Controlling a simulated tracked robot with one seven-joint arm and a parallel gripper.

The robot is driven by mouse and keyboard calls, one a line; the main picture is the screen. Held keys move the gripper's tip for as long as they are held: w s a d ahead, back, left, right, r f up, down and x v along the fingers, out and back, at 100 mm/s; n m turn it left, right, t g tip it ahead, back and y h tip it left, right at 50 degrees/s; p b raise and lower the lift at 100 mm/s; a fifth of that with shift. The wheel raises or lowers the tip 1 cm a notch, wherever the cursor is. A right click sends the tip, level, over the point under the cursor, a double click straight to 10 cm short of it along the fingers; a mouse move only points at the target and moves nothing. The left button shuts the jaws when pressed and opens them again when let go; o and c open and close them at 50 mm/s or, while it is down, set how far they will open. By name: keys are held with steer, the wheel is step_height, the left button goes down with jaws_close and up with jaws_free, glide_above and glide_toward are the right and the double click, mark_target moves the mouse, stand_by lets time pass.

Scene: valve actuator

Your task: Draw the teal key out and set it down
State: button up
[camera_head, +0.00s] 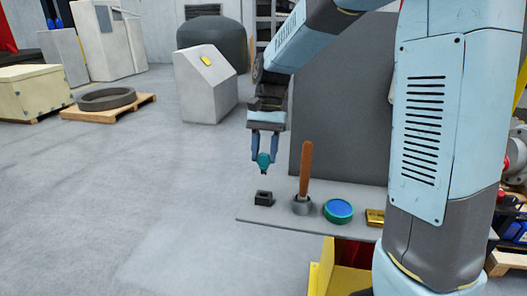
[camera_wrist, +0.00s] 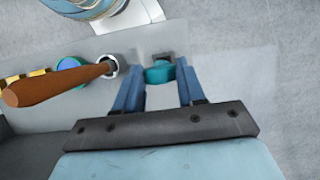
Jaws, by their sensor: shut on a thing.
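The teal key (camera_head: 264,160) is held between the fingertips of my gripper (camera_head: 265,157), pointing down, in the head view. It hangs a little above a small dark block (camera_head: 263,197) on the grey shelf and is apart from it there. In the wrist view the teal key (camera_wrist: 160,73) shows between the two blue fingers of my gripper (camera_wrist: 158,78). The dark block (camera_wrist: 162,57) shows partly behind the key in that view, and the key hides some of it.
A wooden-handled tool (camera_head: 306,172) stands upright in a grey cup (camera_head: 301,207), close right of the block. A blue and green round item (camera_head: 338,210) and a yellow item (camera_head: 375,217) lie farther right. The shelf (camera_head: 252,217) has bare room near its left end.

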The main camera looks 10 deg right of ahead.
mark_target(264, 170)
steer(key=shift+s+a, duration=0.1)
steer(key=shift+f, duration=2.85)
steer(key=shift+f, duration=1.55)
steer(key=o, duration=1.2)
steer(key=shift+o, duration=0.2)
steer(key=v, duration=1.3)
steer(key=shift+r, duration=0.35)
